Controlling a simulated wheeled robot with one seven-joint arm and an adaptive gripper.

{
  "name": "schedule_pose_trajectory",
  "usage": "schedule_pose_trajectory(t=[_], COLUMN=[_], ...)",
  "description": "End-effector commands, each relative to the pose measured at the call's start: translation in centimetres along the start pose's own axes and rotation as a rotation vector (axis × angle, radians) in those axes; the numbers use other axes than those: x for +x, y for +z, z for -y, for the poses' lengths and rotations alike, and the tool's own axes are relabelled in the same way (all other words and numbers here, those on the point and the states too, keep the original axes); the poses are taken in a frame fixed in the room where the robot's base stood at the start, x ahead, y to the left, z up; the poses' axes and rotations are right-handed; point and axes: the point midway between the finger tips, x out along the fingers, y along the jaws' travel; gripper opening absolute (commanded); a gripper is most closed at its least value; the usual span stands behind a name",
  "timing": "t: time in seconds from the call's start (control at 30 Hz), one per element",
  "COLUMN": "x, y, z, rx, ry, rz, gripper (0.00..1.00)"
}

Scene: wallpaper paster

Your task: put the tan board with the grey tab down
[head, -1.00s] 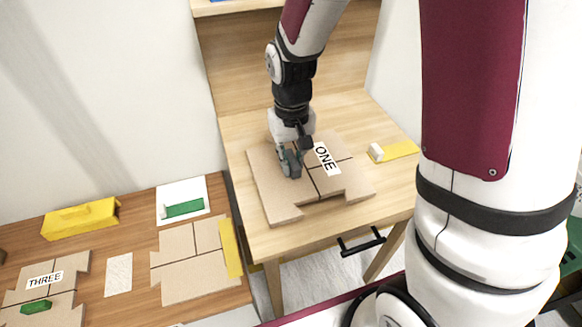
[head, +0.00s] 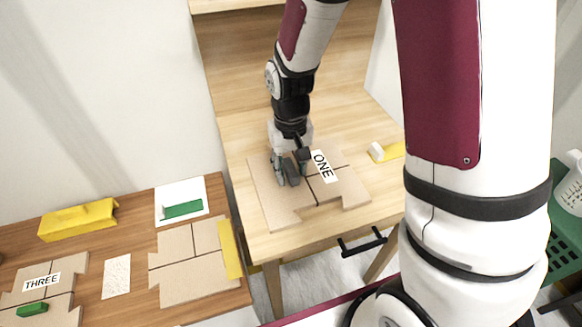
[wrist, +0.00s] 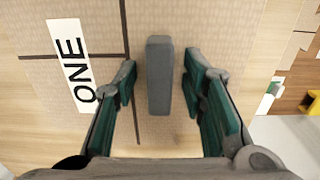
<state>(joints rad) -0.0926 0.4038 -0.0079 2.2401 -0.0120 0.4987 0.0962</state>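The tan board (head: 338,188) carries a white label reading ONE and dark dividing lines. It lies flat on the light wood desk (head: 235,190). Its upright grey tab (wrist: 159,78) stands between my fingers in the wrist view, with a gap on each side. My gripper (head: 291,168) is open around the tab, pointing down over the left part of the board. In the head view my fingers partly hide the tab. The ONE label (wrist: 70,65) is left of my fingers in the wrist view.
A yellow piece with a white block (head: 386,151) lies at the desk's right. A lower brown table (head: 135,215) at left holds a THREE board (head: 40,290), another tan board (head: 190,275), a yellow block (head: 78,219) and a green-tabbed white card (head: 181,199). The desk's front strip is bare.

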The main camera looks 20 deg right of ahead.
Motion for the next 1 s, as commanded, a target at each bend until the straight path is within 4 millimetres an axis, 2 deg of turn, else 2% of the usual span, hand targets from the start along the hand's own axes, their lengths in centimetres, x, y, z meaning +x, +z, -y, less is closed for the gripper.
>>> schedule_pose_trajectory(t=[0.17,0.27,0.7,0.83,1.0], x=[-0.3,-1.4,-9.8,-11.4,-12.2], y=[0.0,-0.1,0.0,0.0,0.0], z=[0.0,0.0,0.0,0.0,0.0], rx=[0.0,0.0,0.0,0.0,0.0], ry=[0.0,0.0,0.0,0.0,0.0], rz=[-0.001,-0.003,-0.004,-0.002,0.001], gripper=[0.38,0.38,0.38,0.38,0.38])
